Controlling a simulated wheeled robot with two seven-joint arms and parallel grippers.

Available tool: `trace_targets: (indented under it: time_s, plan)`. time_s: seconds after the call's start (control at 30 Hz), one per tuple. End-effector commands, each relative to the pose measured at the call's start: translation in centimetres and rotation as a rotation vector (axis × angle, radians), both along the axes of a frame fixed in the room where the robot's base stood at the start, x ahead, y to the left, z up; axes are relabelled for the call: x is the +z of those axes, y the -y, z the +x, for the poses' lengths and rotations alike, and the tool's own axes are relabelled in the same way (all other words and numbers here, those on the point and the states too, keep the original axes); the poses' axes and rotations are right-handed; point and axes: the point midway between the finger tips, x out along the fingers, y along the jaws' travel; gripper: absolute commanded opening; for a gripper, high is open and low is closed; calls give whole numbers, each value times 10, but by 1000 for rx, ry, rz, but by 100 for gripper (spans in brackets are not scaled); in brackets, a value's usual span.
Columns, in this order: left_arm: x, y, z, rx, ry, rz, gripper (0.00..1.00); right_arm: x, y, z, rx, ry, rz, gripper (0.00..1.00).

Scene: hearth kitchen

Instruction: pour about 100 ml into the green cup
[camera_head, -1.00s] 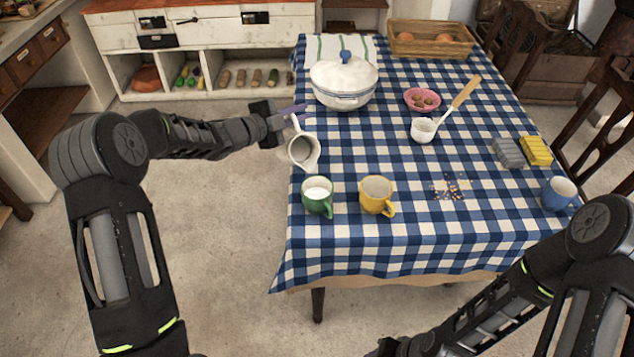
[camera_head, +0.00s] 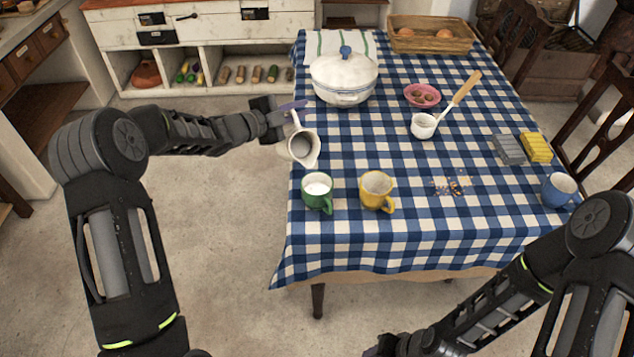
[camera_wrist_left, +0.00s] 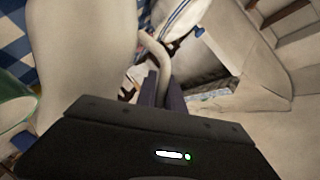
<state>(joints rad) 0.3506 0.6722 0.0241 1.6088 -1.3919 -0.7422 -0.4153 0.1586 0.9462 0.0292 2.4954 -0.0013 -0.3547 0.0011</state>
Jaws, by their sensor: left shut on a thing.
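A white jug (camera_head: 312,149) is held at the table's left edge, just behind the green cup, its spout toward the front. My left gripper (camera_head: 293,107) is shut on its handle (camera_wrist_left: 162,52); the jug's pale body (camera_wrist_left: 85,65) fills the left of the wrist view. The jug leans slightly, and no stream shows from it. The green cup (camera_head: 318,202) stands upright on the table with white liquid inside; its rim also shows at the left of the wrist view (camera_wrist_left: 16,112). My right gripper (camera_head: 384,346) is at the bottom edge, mostly cut off.
A yellow cup (camera_head: 376,192) stands right beside the green cup on the checked tablecloth (camera_head: 400,235). A lidded white pot (camera_head: 343,82) stands behind the jug. A ladle (camera_head: 424,126), pink bowl (camera_head: 422,96), crumbs (camera_head: 453,186), sponges (camera_head: 536,147) and blue cup (camera_head: 558,190) lie farther right.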

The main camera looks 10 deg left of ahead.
Motion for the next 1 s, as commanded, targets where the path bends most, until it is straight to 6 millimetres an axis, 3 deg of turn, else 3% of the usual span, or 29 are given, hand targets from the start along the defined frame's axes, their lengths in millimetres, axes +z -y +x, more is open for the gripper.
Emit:
trace_targets:
  time_s: [0.77, 1.0]
  plan:
    - [2, 0, 1, 0, 2, -2, 0, 1, 0, 0, 0, 0, 0, 36]
    - [0, -2, 3, -1, -34, -31, 0, 14, 0, 0, -1, -1, -1, 36]
